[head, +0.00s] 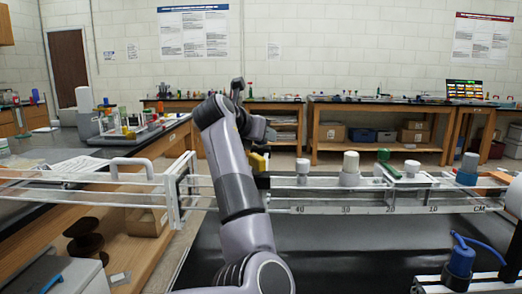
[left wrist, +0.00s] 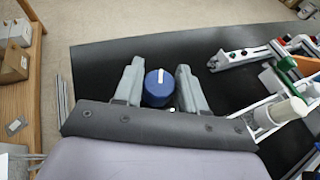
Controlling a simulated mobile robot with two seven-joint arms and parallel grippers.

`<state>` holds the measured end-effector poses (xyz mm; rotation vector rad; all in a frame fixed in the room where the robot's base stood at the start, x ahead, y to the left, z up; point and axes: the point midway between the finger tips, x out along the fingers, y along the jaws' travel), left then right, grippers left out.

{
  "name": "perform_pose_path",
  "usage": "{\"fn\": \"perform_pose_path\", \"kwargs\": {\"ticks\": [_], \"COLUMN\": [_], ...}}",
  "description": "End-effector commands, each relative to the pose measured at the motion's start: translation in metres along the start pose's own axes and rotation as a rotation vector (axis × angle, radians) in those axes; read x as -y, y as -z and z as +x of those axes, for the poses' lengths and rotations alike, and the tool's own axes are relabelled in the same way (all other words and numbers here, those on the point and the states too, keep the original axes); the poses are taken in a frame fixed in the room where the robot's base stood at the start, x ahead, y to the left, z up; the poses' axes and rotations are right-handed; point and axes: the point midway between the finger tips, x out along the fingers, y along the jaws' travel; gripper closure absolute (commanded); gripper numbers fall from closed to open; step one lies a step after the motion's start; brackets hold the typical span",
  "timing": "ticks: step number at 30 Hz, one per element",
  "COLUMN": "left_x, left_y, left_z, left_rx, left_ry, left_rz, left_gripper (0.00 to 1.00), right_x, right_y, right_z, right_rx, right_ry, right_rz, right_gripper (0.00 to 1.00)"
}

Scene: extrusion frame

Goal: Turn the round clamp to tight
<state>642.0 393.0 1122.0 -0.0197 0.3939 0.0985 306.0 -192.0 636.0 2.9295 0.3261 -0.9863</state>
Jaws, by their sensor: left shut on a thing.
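A round blue knob (left wrist: 157,90) with a white pointer line sits between the fingers of my left gripper (left wrist: 158,80) in the left wrist view. I take it to be the round clamp. The fingers are shut on its two sides, and the white line points towards the top of that picture. In the head view my grey left arm rises through the middle and hides the knob and most of the gripper. My right gripper is in neither view.
A white rail (head: 376,199) with a centimetre scale runs across the head view. It bears a white cylinder (head: 350,169), a green piece (head: 384,155) and a grey-blue cap (head: 468,168). A blue part with a cable (head: 461,259) stands at lower right. The black surface (head: 340,250) has free room.

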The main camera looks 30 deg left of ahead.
Motion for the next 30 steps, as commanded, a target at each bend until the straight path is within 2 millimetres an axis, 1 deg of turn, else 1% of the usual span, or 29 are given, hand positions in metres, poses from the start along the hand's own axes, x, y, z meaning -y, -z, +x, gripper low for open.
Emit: {"fn": "perform_pose_path", "kwargs": {"ticks": [1,5,12,26,27,28,30], "left_x": [-0.0015,-0.0015,-0.0007,-0.0002,-0.0002,-0.0002,-0.0001], "left_y": [0.004,0.0031,0.0015,0.0002,0.0002,0.0002,0.0002], "left_z": [0.0018,0.0011,0.0,-0.0007,-0.0007,-0.0007,-0.0007], "left_rx": [0.002,0.001,0.001,0.001,0.001,0.001,0.001], "left_ry": [0.012,0.043,0.075,0.08,0.08,0.08,0.08], "left_rz": [0.003,0.018,0.032,0.034,0.034,0.034,0.034], "left_gripper": [0.9,0.9,0.9,0.9,0.47,0.39,0.39], "right_x": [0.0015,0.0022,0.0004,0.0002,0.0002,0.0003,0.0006], "right_y": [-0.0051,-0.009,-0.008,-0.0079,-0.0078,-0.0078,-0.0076], "right_z": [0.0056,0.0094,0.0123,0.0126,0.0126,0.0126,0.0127], "right_rx": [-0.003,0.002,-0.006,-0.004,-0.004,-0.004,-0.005], "right_ry": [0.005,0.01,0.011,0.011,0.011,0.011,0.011], "right_rz": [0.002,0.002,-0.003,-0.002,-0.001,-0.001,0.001], "right_gripper": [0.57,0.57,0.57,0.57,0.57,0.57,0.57]}}
